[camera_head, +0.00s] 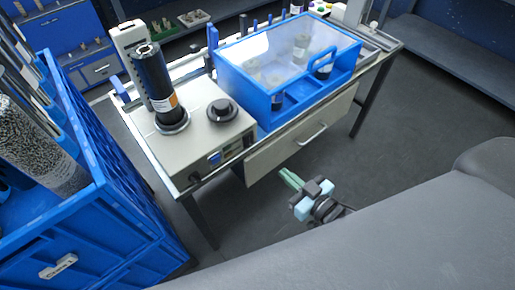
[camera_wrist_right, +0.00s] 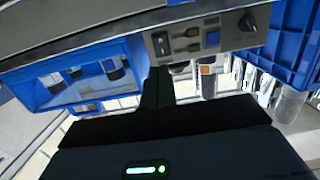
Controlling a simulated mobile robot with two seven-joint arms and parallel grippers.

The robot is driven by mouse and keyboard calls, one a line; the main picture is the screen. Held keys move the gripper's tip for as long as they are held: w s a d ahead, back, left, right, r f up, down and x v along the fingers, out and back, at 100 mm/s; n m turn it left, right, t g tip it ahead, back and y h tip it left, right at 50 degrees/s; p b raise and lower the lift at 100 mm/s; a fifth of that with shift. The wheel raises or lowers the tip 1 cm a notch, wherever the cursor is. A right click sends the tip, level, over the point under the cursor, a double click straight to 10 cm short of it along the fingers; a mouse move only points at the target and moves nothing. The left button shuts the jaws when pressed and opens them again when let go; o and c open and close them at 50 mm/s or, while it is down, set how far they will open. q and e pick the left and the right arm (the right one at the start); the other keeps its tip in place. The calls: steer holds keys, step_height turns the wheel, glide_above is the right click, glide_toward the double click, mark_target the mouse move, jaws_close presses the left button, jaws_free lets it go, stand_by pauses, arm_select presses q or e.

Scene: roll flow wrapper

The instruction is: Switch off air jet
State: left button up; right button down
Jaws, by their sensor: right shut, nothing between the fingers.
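A beige bench machine (camera_head: 195,140) carries a dark cylinder (camera_head: 155,85) and a round black dial (camera_head: 222,110). Its front panel has a blue control (camera_head: 214,157). In the right wrist view the panel shows a black switch (camera_wrist_right: 161,43), small green and orange controls (camera_wrist_right: 186,38), a blue control (camera_wrist_right: 213,38) and a black knob (camera_wrist_right: 247,22). I cannot tell which one belongs to the air jet. My right gripper (camera_head: 288,179) is shut and empty, in front of the bench and apart from the panel. Its dark fingers (camera_wrist_right: 159,80) show below the black switch. My left gripper is out of view.
A blue-framed clear cover (camera_head: 290,55) stands right of the machine, above a drawer with a handle (camera_head: 312,135). A big blue crate (camera_head: 110,215) holding a container of grey pellets (camera_head: 35,150) stands at left. The floor between bench and gripper is clear.

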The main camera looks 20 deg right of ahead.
mark_target(250, 144)
steer(key=x, duration=1.3)
steer(key=shift+w+f+b, duration=0.1)
steer(key=shift+f+b, duration=0.2)
steer(key=shift+b, duration=0.1)
steer(key=shift+r, duration=0.25)
